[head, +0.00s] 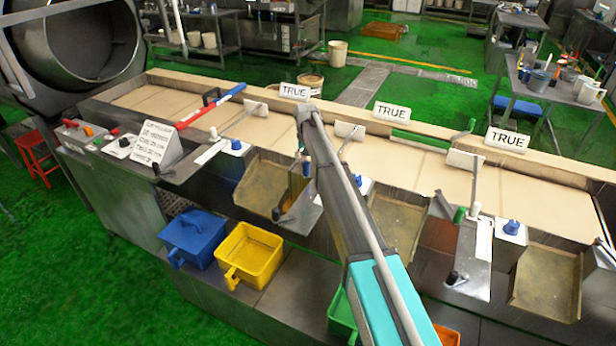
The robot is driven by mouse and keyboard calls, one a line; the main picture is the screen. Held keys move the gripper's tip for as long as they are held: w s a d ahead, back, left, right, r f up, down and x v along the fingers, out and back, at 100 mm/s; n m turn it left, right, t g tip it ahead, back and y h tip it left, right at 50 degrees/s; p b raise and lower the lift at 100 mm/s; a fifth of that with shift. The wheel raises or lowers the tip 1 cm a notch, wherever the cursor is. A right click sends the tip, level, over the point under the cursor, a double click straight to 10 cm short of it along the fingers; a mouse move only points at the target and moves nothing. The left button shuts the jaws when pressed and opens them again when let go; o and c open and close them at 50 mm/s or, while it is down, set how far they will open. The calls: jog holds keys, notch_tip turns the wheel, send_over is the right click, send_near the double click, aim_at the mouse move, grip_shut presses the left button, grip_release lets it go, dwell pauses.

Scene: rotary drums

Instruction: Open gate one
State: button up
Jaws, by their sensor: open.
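A conveyor (245,130) with a tan belt runs across the view. Three white signs reading TRUE (294,91) stand along its far edge. A red and blue bar (212,106) lies across the belt at left, and a green bar (420,141) at right. No gate number is readable. At the left station, a white lever (213,134) stands beside a blue knob (236,145). My arm rises from the bottom, in front of the middle station.
A text sign (155,146) stands at the left end. Blue (194,238) and yellow (249,255) bins sit on the lower shelf. Metal chutes (252,186) slope from the near edge. A large drum (80,40) is at far left. The green floor is clear at lower left.

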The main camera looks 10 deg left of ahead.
aim_at(306, 176)
jog(key=shift+f+b, duration=2.8)
jog(key=shift+f, duration=0.3)
